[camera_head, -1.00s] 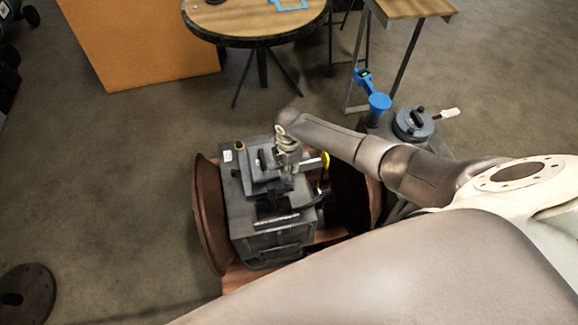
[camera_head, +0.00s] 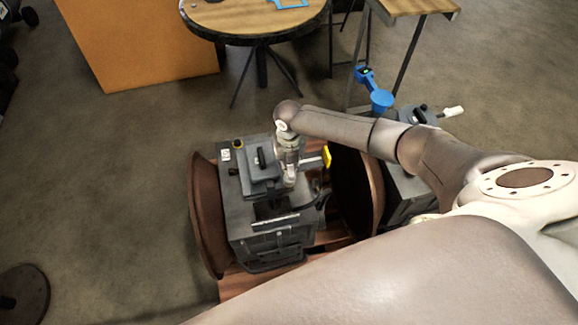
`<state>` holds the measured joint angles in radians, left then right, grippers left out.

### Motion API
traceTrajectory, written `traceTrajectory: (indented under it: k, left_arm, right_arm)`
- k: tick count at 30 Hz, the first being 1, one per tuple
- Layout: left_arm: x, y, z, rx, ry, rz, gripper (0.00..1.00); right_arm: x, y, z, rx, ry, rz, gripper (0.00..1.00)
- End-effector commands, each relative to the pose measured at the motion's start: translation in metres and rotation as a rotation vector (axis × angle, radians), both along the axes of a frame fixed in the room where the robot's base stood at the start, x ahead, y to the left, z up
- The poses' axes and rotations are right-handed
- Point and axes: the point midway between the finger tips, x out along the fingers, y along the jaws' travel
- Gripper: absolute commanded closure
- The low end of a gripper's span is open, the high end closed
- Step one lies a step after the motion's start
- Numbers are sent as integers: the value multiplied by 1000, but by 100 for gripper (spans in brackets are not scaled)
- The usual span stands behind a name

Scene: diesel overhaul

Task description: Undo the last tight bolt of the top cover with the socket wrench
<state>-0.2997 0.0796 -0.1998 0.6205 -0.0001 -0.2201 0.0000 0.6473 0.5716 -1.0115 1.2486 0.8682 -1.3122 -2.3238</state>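The engine block (camera_head: 268,238) is a dark grey box on a reddish-brown stand. Its grey top cover (camera_head: 258,172) has a black handle. My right arm enters from the right, and its gripper (camera_head: 290,180) points down at the cover's right edge. The fingers are too small to tell open from shut. A thin light rod with a yellow end (camera_head: 327,157) sticks out right of the gripper; it may be the socket wrench, but I cannot tell whether the gripper holds it. The bolts cannot be made out. My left gripper is not in view.
Large rusty discs stand left (camera_head: 205,215) and right (camera_head: 355,190) of the engine. A blue tool (camera_head: 380,100) and a grey round part (camera_head: 420,113) are behind my arm. A round table (camera_head: 255,22) and an orange cabinet (camera_head: 140,45) stand farther back.

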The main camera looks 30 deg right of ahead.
Motion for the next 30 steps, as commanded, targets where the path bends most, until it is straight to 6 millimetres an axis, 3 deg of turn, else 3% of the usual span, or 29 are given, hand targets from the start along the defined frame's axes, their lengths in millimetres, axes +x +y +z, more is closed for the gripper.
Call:
traceTrajectory:
  k: [16, 18, 22, 30]
  left_arm:
    - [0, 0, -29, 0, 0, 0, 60]
    - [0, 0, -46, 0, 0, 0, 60]
    - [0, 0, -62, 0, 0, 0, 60]
    - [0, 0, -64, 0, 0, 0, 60]
  right_arm:
    - [1, 0, -1, -1, -3, 723, 100]
    - [3, -1, -5, -5, -7, 755, 100]
    - [2, -1, -3, -2, -6, 806, 100]
    - [0, 0, 2, 1, -2, 833, 100]
